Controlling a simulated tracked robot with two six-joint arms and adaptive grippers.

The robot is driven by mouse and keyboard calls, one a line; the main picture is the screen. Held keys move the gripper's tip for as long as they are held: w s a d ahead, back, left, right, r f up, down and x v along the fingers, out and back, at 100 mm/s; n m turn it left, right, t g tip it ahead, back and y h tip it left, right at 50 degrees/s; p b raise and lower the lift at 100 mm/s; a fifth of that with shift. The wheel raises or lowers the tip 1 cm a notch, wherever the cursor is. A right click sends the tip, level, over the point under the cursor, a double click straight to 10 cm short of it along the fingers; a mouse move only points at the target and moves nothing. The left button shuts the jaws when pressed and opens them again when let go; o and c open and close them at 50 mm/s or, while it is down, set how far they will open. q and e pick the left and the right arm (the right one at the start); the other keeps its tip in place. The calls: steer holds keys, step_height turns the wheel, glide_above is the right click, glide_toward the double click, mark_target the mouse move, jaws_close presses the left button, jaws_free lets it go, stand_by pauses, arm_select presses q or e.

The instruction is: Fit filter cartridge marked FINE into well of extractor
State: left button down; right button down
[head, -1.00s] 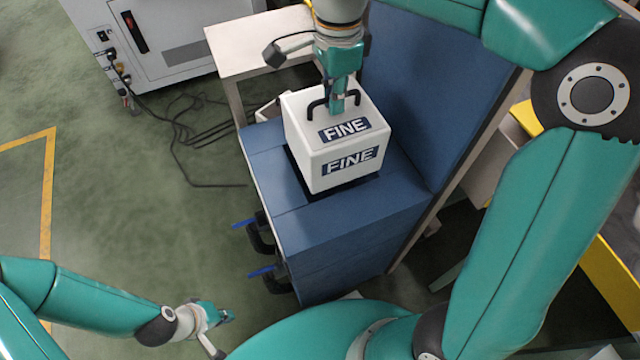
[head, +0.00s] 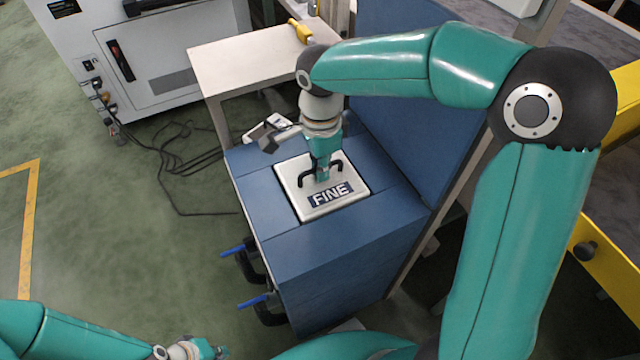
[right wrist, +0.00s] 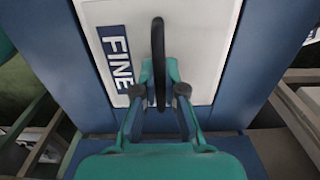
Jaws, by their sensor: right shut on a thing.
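The white filter cartridge marked FINE (head: 345,205) sits sunk in the well of the blue extractor (head: 340,250), its top near the level of the extractor's top face. A black handle stands up from its lid. My right gripper (head: 321,178) is shut on that handle; in the right wrist view the fingers (right wrist: 159,98) are around the handle, beside the FINE label (right wrist: 115,55). The well's bottom is hidden. My left gripper (head: 215,350) is at the bottom edge, away from the extractor, too small to tell open or shut.
A pale table (head: 255,65) with a yellow-handled tool (head: 300,30) stands behind the extractor. A grey-white cabinet (head: 150,65) with cables on the floor is at the back left. Black handles (head: 250,268) stick out from the extractor's left side.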

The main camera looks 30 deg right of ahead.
mark_target(320, 184)
steer(key=shift+f+b, duration=0.65)
steer(key=shift+f, duration=2.05)
steer(key=c, duration=1.2)
jaws_free()
steer(key=shift+c, duration=0.2)
step_height(320, 184, up, 12)
steer(key=p, duration=0.3)
